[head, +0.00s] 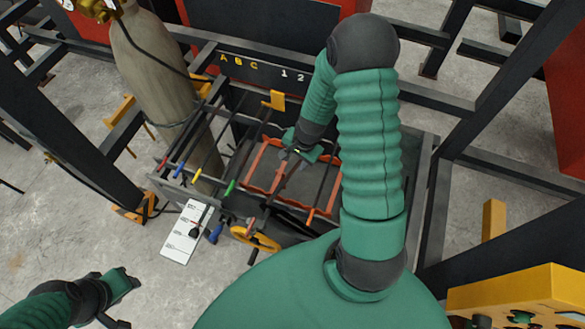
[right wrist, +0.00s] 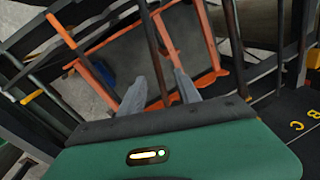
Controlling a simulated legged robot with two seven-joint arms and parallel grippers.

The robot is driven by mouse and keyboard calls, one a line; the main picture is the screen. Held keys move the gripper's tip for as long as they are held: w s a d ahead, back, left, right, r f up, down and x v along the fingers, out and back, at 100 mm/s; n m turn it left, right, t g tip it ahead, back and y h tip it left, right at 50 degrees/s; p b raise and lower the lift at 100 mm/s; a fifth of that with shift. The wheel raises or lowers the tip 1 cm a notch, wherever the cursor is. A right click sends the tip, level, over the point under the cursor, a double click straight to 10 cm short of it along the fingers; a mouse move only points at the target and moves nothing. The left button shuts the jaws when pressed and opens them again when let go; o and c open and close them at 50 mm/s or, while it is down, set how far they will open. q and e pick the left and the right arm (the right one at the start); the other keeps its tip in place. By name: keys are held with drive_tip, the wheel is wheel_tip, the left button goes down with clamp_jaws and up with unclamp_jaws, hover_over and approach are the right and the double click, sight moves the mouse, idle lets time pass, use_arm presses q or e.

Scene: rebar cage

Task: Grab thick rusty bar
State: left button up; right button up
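Several long dark bars lie side by side across a rack, most with coloured ends. My right gripper (head: 302,154) is over the middle of the rack. In the right wrist view its two grey fingers (right wrist: 160,92) are spread apart. A dark brownish bar (right wrist: 154,50) runs between them in the picture; I see no grip on it. My left gripper (head: 123,302) is open and empty above the floor, at the lower left.
An orange-edged tray (head: 265,165) lies under the bars. A dark board (head: 262,69) with letters and numbers stands behind. A grey gas cylinder (head: 152,70) is at the left of the rack. A white sheet (head: 185,232) lies in front. Dark steel beams surround the rack.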

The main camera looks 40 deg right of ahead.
sight(297, 165)
drive_tip(key=shift+w+d+f+p, duration=0.2)
drive_tip(key=shift+w+d+f, duration=0.05)
drive_tip(key=shift+d+f, duration=0.3)
drive_tip(key=shift+w+d+f+p, duration=0.15)
drive_tip(key=shift+w+d+f, duration=0.1)
drive_tip(key=shift+d+f, duration=0.25)
drive_tip(key=f, duration=0.1)
drive_tip(key=d+f+p, duration=0.1)
drive_tip(key=f, duration=0.2)
drive_tip(key=shift+w+d, duration=0.15)
drive_tip(key=shift+d, duration=0.15)
drive_tip(key=shift+a+f+p, duration=0.15)
drive_tip(key=shift+f+p, duration=0.1)
drive_tip(key=shift+p, duration=0.05)
drive_tip(key=shift+a, duration=0.3)
drive_tip(key=shift+a+r, duration=0.2)
drive_tip(key=shift+a, duration=0.4)
drive_tip(key=shift+c, duration=0.9)
drive_tip(key=shift+w+a, duration=0.1)
drive_tip(key=shift+c, duration=2.3)
drive_tip(key=shift+d, duration=0.2)
clamp_jaws()
drive_tip(key=shift+d+f, duration=0.15)
drive_tip(key=shift+d, duration=0.45)
use_arm(q)
drive_tip(key=shift+w+d+r, duration=0.25)
drive_tip(key=shift+d+r, duration=0.65)
drive_tip(key=shift+r, duration=0.3)
use_arm(e)
drive_tip(key=shift+a, duration=0.4)
